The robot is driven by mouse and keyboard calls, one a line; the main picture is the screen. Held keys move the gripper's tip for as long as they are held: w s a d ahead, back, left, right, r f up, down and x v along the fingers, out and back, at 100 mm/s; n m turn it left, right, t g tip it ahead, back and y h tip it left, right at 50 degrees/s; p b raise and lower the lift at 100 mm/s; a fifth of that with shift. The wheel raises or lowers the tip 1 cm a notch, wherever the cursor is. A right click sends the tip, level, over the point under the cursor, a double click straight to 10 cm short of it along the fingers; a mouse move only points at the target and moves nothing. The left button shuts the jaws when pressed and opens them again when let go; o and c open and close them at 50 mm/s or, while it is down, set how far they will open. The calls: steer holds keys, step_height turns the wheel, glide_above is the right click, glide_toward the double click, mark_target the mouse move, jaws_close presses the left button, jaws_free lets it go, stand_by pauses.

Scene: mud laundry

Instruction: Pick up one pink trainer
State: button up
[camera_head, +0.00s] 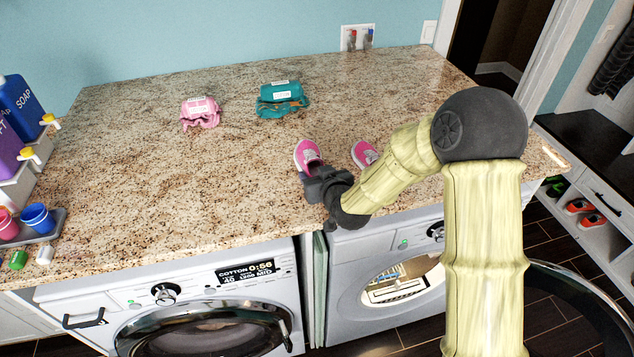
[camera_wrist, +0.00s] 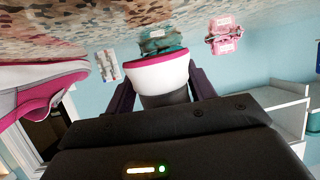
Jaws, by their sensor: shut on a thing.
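Two pink trainers with white soles are near the counter's front edge. My gripper (camera_head: 316,174) is shut on the left one, the held pink trainer (camera_head: 307,153), at its near end. In the wrist view the held pink trainer (camera_wrist: 160,75) sits between the two dark fingers. I cannot tell whether it still touches the counter. The other pink trainer (camera_head: 364,154) is to the right, apart from my gripper and partly hidden by my arm. The wrist view shows this other pink trainer (camera_wrist: 40,82) large at the left.
The speckled stone counter (camera_head: 240,165) is clear around the trainers. A pink pack (camera_head: 200,112) and a teal pack (camera_head: 282,98) lie farther back. Soap bottles (camera_head: 20,108) and a tray with cups (camera_head: 35,226) stand at the left. Washing machines (camera_head: 205,300) are below.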

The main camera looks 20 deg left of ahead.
mark_target(317, 153)
step_height(317, 153, up, 7)
steer(key=shift+r+b, duration=0.1)
steer(key=shift+b, duration=0.75)
